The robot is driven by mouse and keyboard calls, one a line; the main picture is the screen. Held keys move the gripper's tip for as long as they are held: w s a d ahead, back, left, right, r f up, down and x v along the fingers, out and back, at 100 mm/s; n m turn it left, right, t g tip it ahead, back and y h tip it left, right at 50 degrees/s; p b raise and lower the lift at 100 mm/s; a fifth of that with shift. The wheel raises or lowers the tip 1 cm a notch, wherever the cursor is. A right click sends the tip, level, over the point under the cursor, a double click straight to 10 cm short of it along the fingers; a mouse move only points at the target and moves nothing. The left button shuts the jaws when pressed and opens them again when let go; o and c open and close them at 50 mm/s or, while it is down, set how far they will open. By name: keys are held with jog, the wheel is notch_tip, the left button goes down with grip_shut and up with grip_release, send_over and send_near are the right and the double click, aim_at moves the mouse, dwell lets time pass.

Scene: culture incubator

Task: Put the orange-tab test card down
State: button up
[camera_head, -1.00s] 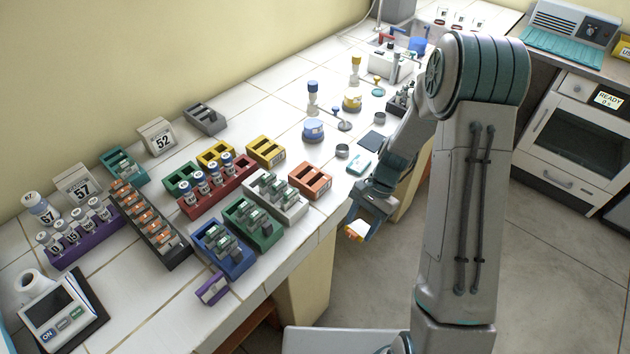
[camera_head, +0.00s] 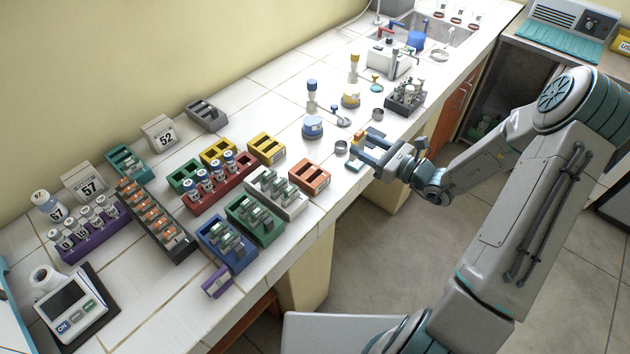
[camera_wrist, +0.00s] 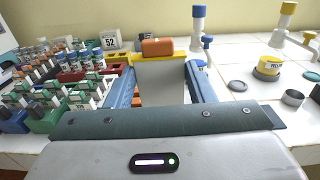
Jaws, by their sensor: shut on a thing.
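The orange-tab test card shows in the wrist view as an orange tab (camera_wrist: 158,47) above a pale grey body (camera_wrist: 160,80). My gripper (camera_wrist: 162,78) is shut on it, with a blue finger on each side. In the head view my gripper (camera_head: 370,148) is over the counter's front edge, and a bit of orange (camera_head: 359,137) shows at its tips. The card looks held above the counter; the height of its lower end cannot be told.
A row of orange-tab cards fills a dark rack (camera_head: 180,246). A blue-lidded dish (camera_head: 313,126) stands behind.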

jog(key=shift+w+a+f, duration=0.1)
jog(key=shift+a+f, duration=0.05)
jog(key=shift+f, duration=0.05)
jog(key=b, duration=0.7)
send_over(322, 181)
notch_tip(322, 181, down, 7)
jog(key=shift+w+a+r, duration=0.1)
jog(key=shift+r, duration=0.1)
jog(key=shift+f+b, duration=1.55)
jog(key=shift+f, duration=0.4)
jog(key=shift+f, duration=0.3)
jog(key=o, duration=1)
jog(key=shift+o, duration=0.2)
jog(key=shift+r, duration=0.1)
